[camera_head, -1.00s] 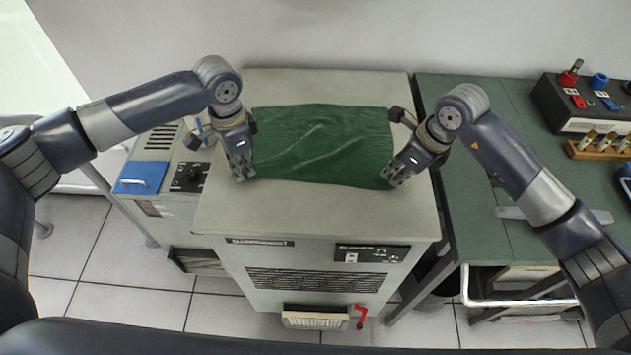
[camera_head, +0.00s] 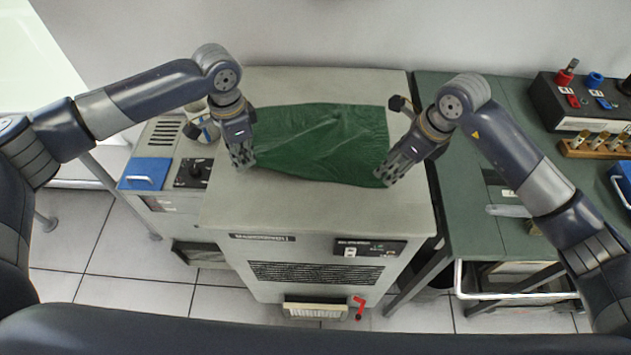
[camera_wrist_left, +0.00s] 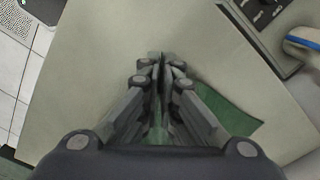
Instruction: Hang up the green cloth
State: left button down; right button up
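The green cloth (camera_head: 320,140) lies spread over the top of the grey cabinet, with soft creases and its front edge drawn between my grippers. My left gripper (camera_head: 243,162) is at its front left corner. In the left wrist view the left fingers (camera_wrist_left: 160,70) are close together, with green cloth (camera_wrist_left: 235,118) beside and between them; it looks shut on the corner. My right gripper (camera_head: 384,178) is at the front right corner, its fingers together and the cloth reaching its tips. The pinch itself is partly hidden. No hanging place is clearly visible.
The grey cabinet (camera_head: 310,212) has bare top around the cloth. A green table (camera_head: 480,225) stands at the right with a black box (camera_head: 590,105) and a wooden rack (camera_head: 598,148). A lower unit with a blue panel (camera_head: 145,172) stands left. The wall is behind.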

aim_at(377, 182)
jog(key=shift+c, duration=1.3)
jog(key=shift+a, duration=0.1)
jog(key=shift+a+r+g+h, duration=0.9)
jog(key=shift+a+r+h, duration=0.4)
jog(key=shift+r, duration=1.4)
jog(key=shift+m, duration=0.3)
jog(key=shift+d+f, duration=0.1)
jog(key=shift+f, duration=4.9)
grip_shut()
jog(key=shift+r, duration=2.5)
